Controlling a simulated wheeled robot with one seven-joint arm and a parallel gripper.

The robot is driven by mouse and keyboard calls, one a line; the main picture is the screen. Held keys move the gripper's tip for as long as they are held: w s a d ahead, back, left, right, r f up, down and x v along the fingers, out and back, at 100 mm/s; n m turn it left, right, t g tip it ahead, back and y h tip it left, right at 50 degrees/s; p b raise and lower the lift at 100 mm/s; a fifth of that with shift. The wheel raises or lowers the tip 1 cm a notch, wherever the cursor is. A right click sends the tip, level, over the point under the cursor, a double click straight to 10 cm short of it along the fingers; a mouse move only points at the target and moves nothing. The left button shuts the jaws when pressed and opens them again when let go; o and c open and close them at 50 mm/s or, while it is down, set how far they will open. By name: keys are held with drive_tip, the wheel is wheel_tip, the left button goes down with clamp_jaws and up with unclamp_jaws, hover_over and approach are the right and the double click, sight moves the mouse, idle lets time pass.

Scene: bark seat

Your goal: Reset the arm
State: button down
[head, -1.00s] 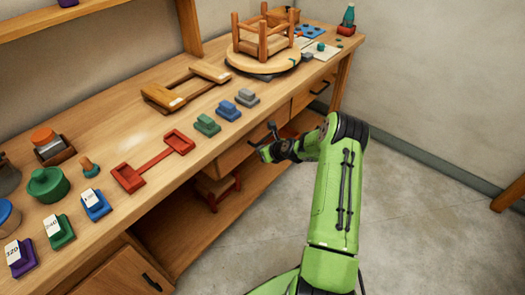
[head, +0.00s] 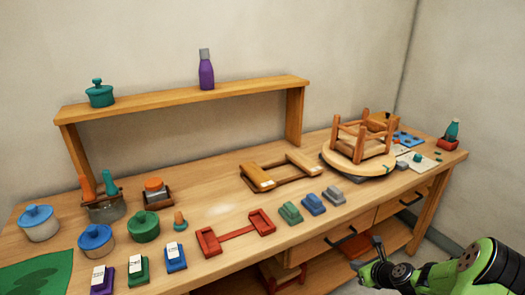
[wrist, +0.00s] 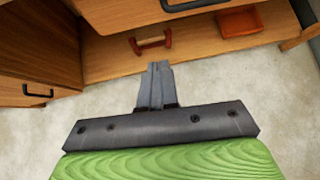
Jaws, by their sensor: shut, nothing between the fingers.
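My gripper (head: 368,262) is at the lower right of the head view, in front of the workbench and below its top edge. In the wrist view my gripper (wrist: 155,70) shows its two fingers together, shut and empty. It points toward the bench's lower shelf (wrist: 110,57) and touches nothing that I can see. My green arm runs off the right edge of the head view.
The workbench (head: 215,210) holds several coloured blocks, pots and a red double-ended holder (head: 238,233). An upturned stool (head: 362,138) stands on a round turntable at the right. Drawers with black handles face my gripper. Below, a red tray (wrist: 240,22) lies on the lower shelf.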

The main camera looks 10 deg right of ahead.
drive_tip(key=s+a+r+n+g+h+p, duration=0.15)
drive_tip(key=s+a+r+n, duration=0.25)
drive_tip(key=a+r+n, duration=0.6)
drive_tip(key=s+a+r+n+g+y+p, duration=0.15)
drive_tip(key=s+a+r+n, duration=0.35)
drive_tip(key=r+n, duration=0.55)
drive_tip(key=s+a+r+n, duration=0.2)
drive_tip(key=s+r+n, duration=0.1)
drive_tip(key=s, duration=0.3)
drive_tip(key=s+a+r+n+h+p, duration=0.1)
drive_tip(key=s+a+r+n, duration=0.1)
drive_tip(key=s+r+n, duration=0.2)
drive_tip(key=s+a+r+n+p, duration=0.1)
drive_tip(key=s+a+r+n, duration=0.2)
drive_tip(key=s, duration=0.6)
drive_tip(key=shift+s+r+n+g+h, duration=0.3)
drive_tip(key=shift+n+g+h, duration=0.1)
drive_tip(key=shift+n, duration=0.65)
